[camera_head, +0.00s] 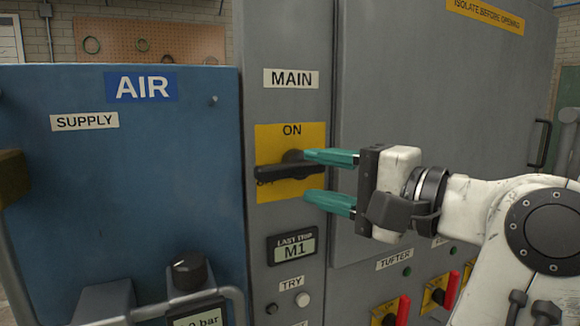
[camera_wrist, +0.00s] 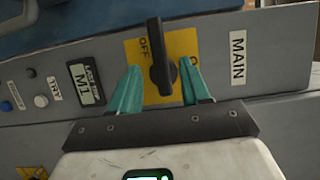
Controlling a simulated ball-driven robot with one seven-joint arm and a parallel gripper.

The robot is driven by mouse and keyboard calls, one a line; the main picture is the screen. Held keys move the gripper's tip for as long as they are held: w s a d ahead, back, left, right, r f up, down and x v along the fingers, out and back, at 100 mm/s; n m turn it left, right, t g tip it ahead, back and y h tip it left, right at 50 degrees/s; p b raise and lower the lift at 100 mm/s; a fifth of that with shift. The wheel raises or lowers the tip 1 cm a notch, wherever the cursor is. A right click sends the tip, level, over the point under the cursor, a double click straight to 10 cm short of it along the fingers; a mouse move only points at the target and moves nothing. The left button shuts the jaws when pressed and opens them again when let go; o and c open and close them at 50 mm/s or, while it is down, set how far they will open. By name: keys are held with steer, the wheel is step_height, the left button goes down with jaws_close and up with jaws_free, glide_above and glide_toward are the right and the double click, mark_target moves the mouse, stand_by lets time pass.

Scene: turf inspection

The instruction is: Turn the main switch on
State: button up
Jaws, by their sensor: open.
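The main switch (camera_head: 272,174) is a black rotary handle on a yellow plate (camera_head: 270,138) under the MAIN label. Its handle lies level across the plate, below the word ON. In the wrist view the handle (camera_wrist: 157,50) stands upright in the picture, with OFF to its left and the ON word partly hidden at its right. My gripper (camera_head: 308,176) is open at the right part of the handle, one teal finger above its level and one below. In the wrist view, the handle shows between the fingers, with gaps at both sides; contact is not visible.
A blue AIR cabinet (camera_head: 120,200) stands left of the grey panel. Below the switch are a LAST TRIP display (camera_head: 293,247) reading M1 and a TRY button (camera_head: 303,300). Red-handled switches (camera_head: 440,291) are at lower right. A large grey door (camera_head: 440,100) is behind my gripper.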

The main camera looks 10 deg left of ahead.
mark_target(297, 172)
steer(key=x, duration=0.6)
steer(key=shift+p, duration=0.4)
steer(key=shift+d, duration=0.1)
jaws_close()
